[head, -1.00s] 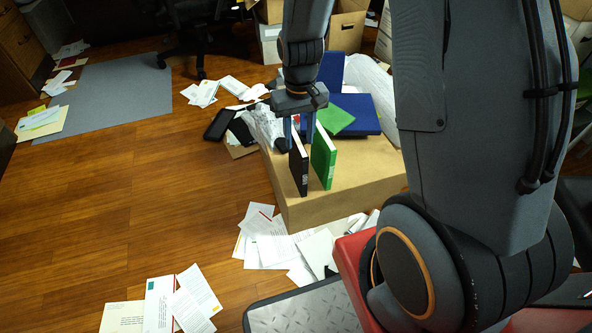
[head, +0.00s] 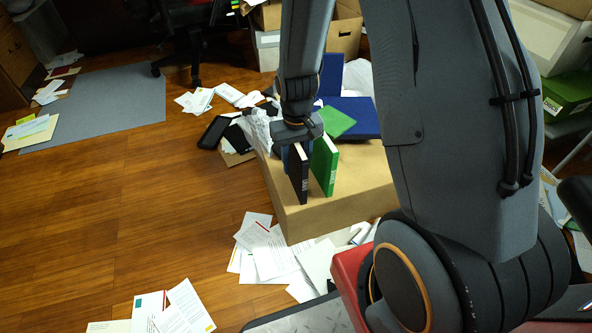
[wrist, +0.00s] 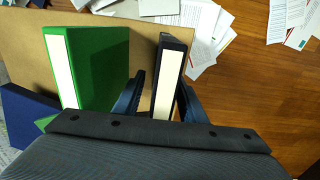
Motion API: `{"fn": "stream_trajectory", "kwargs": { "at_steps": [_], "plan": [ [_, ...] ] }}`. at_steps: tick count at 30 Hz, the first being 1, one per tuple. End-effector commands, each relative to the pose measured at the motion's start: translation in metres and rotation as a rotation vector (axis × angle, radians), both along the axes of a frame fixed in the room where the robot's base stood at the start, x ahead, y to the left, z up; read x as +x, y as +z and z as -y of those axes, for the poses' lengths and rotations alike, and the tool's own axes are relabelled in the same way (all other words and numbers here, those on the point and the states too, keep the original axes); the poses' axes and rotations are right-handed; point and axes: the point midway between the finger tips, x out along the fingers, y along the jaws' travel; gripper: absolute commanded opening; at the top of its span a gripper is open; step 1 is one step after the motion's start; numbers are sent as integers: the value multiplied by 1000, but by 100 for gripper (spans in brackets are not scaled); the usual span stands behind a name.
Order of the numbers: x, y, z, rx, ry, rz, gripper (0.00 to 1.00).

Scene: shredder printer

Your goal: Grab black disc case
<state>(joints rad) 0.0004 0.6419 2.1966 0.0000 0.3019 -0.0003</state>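The black disc case (head: 298,174) stands upright on a brown cardboard box (head: 358,188), left of a green case (head: 325,166). My gripper (head: 299,145) is lowered over the top of the black case from above. In the wrist view, the black case (wrist: 170,76) lies between my two blue fingers, and the gripper (wrist: 158,92) shows a gap between each finger and the case. The green case (wrist: 88,68) stands to the left, outside the fingers. In the head view my gripper's wrist hides part of the fingers.
White crumpled plastic (head: 258,132) is behind left. Papers (head: 268,250) litter the wood floor in front. The green case stands close beside my left finger in the wrist view.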

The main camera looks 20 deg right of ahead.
Motion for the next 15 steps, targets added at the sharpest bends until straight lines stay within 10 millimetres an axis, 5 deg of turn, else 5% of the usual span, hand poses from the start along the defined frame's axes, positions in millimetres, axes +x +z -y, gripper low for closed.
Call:
{"fn": "stream_trajectory", "kwargs": {
  "at_steps": [3,10,15],
  "plan": [
    [0,-15,0,0,0,-2,38],
    [-1,-15,0,0,0,-1,38],
    [-1,-14,0,0,0,-1,9]
  ]
}}
